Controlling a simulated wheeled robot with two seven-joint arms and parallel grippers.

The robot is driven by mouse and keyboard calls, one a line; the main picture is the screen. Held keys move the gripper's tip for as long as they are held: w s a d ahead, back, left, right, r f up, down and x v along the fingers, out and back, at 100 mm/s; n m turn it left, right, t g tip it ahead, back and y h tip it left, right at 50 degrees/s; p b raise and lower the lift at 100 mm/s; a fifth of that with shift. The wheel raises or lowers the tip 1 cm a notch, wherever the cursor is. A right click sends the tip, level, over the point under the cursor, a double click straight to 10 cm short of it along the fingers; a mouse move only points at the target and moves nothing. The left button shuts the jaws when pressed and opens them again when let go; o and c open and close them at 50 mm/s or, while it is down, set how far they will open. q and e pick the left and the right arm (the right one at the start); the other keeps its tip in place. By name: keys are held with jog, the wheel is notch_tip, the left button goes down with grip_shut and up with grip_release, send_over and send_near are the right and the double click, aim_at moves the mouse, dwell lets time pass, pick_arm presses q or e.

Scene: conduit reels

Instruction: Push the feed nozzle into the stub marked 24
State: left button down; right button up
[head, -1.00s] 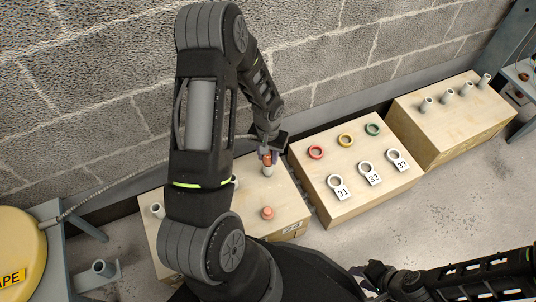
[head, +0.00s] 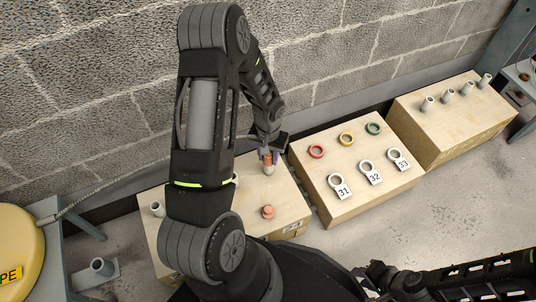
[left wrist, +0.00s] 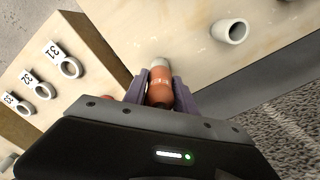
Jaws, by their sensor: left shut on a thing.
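My left gripper (head: 268,156) is shut on the orange feed nozzle (left wrist: 160,92), which sits between its purple fingers in the left wrist view. In the head view the nozzle (head: 268,161) is above the left wooden box, with a pale grey part directly below it. I cannot tell whether that part is the nozzle's tip or a stub around it. A grey open stub (left wrist: 231,31) stands apart on the same box.
An orange cap (head: 268,211) is on the left box (head: 287,205). The middle box (head: 333,210) has coloured rings and white rings marked 31, 32, 33. The right box (head: 455,130) carries several grey stubs. A yellow reel (head: 20,235) with a hose is at left.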

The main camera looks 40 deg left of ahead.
pick_arm(q)
jog(key=shift+f, duration=0.45)
pick_arm(e)
jog(key=shift+a+f, duration=0.1)
jog(key=shift+f, duration=0.65)
pick_arm(q)
jog(key=shift+c, duration=2.2)
grip_release()
pick_arm(e)
jog(key=shift+w, duration=0.15)
pick_arm(q)
notch_tip(320, 180, up, 2)
jog(key=shift+w+r+p, duration=0.1)
jog(key=shift+r+p, duration=0.1)
jog(key=shift+p, duration=0.85)
jog(key=shift+r+p, duration=0.3)
jog(key=shift+r, duration=0.05)
notch_tip(320, 180, up, 7)
jog(key=p, duration=0.5)
jog(key=shift+r+p, duration=0.15)
jog(key=shift+p, duration=0.15)
pick_arm(e)
notch_tip(320, 180, up, 8)
jog(key=shift+s+a, duration=0.3)
jog(key=shift+s, duration=0.1)
